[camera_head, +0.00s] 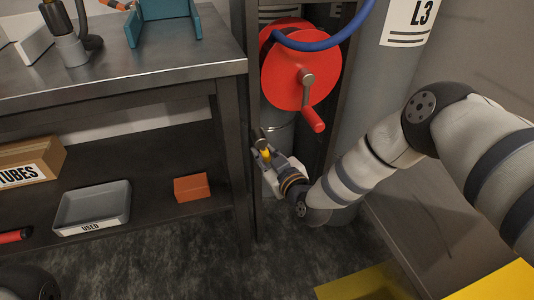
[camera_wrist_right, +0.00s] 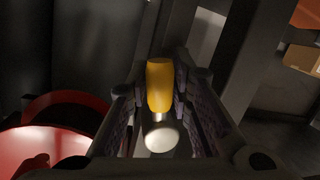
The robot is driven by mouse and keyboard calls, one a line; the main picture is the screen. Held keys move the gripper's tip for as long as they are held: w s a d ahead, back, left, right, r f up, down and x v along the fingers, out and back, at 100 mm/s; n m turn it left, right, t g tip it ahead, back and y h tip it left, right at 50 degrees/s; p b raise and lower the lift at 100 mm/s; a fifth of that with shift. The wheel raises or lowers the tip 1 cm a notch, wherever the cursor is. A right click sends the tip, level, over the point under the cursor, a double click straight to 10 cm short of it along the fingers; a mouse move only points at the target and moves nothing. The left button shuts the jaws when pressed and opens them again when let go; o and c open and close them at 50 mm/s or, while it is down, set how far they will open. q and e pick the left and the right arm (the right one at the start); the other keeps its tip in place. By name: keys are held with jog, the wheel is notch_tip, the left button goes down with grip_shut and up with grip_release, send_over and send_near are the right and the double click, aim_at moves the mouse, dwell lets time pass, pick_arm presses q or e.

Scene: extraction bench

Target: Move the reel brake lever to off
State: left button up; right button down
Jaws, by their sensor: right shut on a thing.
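The hose reel (camera_head: 290,75) is a red drum with a grey crank and a red crank grip, mounted in a dark frame. The brake lever (camera_head: 265,154) shows as a small yellow grip below the reel. In the right wrist view the lever's yellow grip (camera_wrist_right: 160,84) stands between the finger pads, with a pale rounded metal end nearer the camera. My right gripper (camera_head: 264,150) is shut on the lever, below and left of the crank grip. The fingers hide part of the lever, and its pivot is hard to make out. My left gripper is not in view.
A dark bench (camera_head: 150,77) stands left of the reel, its leg close to my right gripper. Its lower shelf holds a grey tray (camera_head: 92,222), an orange block (camera_head: 191,188) and a cardboard box (camera_head: 45,152). A blue hose (camera_head: 325,43) crosses the reel. A grey cylinder (camera_head: 385,75) stands right.

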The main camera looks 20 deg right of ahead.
jog(key=shift+a, duration=0.1)
dwell(0.3)
jog(key=c, duration=1.4)
grip_release()
jog(key=v, duration=1.2)
jog(key=shift+r, duration=0.1)
